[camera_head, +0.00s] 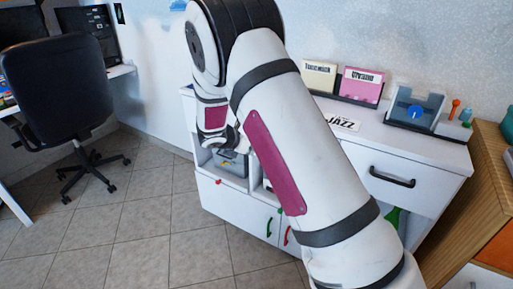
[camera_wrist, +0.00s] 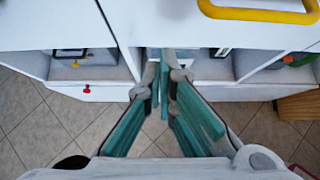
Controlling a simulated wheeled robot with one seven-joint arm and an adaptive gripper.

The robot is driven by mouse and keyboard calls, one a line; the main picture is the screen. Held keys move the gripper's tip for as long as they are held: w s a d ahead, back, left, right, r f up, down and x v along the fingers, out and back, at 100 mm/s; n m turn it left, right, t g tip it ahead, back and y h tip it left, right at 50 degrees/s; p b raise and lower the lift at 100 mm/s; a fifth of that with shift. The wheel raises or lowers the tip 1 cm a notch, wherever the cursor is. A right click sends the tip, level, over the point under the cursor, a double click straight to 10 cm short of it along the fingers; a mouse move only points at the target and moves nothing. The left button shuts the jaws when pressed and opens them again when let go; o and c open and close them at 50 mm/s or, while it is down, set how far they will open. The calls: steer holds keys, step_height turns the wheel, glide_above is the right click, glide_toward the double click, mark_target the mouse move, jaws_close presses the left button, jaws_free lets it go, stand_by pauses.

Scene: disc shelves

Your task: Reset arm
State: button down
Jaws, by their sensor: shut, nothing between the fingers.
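My arm fills the middle of the head view, bent over the front of the white cabinet (camera_head: 430,155). My gripper is mostly hidden behind my arm there. In the wrist view my gripper (camera_wrist: 166,75) shows teal finger pads that converge toward the tips, with no object seen between them. It points at the cabinet's open compartments. A disc case or box (camera_wrist: 75,62) sits in the left compartment, to the left of my gripper.
Two upright disc sleeves, cream (camera_head: 318,76) and pink (camera_head: 362,85), and a JAZZ label (camera_head: 343,124) are on the cabinet top. A clear holder (camera_head: 415,108) stands right. A wooden cabinet (camera_head: 490,165) is close on the right. A black chair (camera_head: 60,90) stands left; tiled floor between is free.

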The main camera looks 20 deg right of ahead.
steer(key=p+v, duration=0.1)
steer(key=v, duration=0.5)
steer(key=s+d+r+m+g+y, duration=0.1)
steer(key=s+d+r+m+g, duration=0.15)
steer(key=s+r+m, duration=0.7)
steer(key=s+d+r+m+g, duration=0.1)
steer(key=s+d+r+m, duration=0.25)
steer(key=s+r, duration=0.6)
steer(key=s+a+f+m+y, duration=0.1)
steer(key=s+a+m+y, duration=0.2)
steer(key=s, duration=0.7)
steer(key=s+a+m+g+y, duration=0.15)
steer(key=s+a+m, duration=0.3)
steer(key=s, duration=0.55)
steer(key=s+a+f+m+y, duration=0.1)
steer(key=s+a+m+y, duration=0.3)
steer(key=s, duration=0.6)
step_height(320, 180, up, 20)
steer(key=d+t+h+p, duration=0.1)
steer(key=t+p, duration=0.2)
steer(key=p, duration=1.4)
steer(key=shift+w+m+t+h+p, duration=0.3)
steer(key=shift+m+h+p, duration=0.05)
steer(key=shift+p, duration=0.05)
steer(key=shift+d, duration=0.1)
